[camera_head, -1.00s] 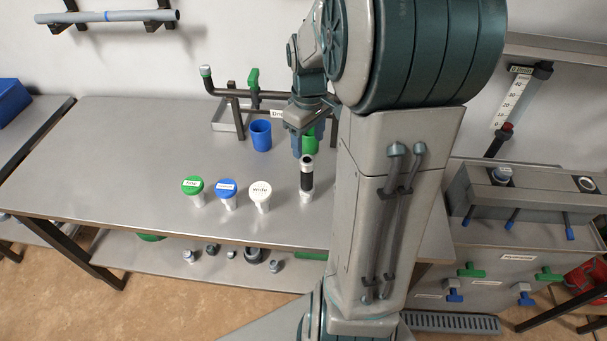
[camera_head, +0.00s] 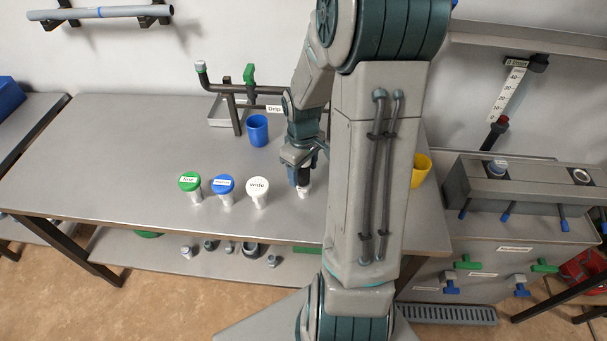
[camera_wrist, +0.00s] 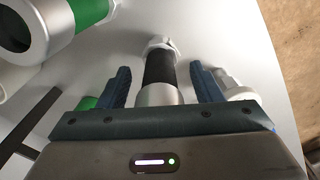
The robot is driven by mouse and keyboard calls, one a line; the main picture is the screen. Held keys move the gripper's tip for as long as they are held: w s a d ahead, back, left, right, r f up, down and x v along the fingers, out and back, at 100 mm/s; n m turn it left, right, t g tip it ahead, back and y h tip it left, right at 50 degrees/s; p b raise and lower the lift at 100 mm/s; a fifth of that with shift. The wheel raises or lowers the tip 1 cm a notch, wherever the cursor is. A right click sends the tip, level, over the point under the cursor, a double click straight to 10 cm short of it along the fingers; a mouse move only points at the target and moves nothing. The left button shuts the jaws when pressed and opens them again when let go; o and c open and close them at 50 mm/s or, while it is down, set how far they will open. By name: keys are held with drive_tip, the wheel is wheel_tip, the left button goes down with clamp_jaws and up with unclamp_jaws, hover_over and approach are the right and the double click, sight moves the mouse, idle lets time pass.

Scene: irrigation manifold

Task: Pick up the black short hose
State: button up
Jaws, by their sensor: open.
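The black short hose (camera_wrist: 159,68) stands on the table between the two fingers of my gripper (camera_wrist: 158,85) in the wrist view. It has a black middle, a silver collar at the near end and a white fitting at the far end. The fingers are open, one on each side, with a visible gap to the hose. In the head view my gripper (camera_head: 300,178) is around the hose, and only a dark part and the pale lower end (camera_head: 304,191) of the hose show below it.
A blue cup (camera_head: 257,130) and a pipe rack (camera_head: 232,100) are behind, a yellow cup (camera_head: 421,170) right. In the wrist view a green-banded silver piece (camera_wrist: 60,25) is close at upper left.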

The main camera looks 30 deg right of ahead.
drive_tip(key=c, duration=1.1)
drive_tip(key=shift+r, duration=0.1)
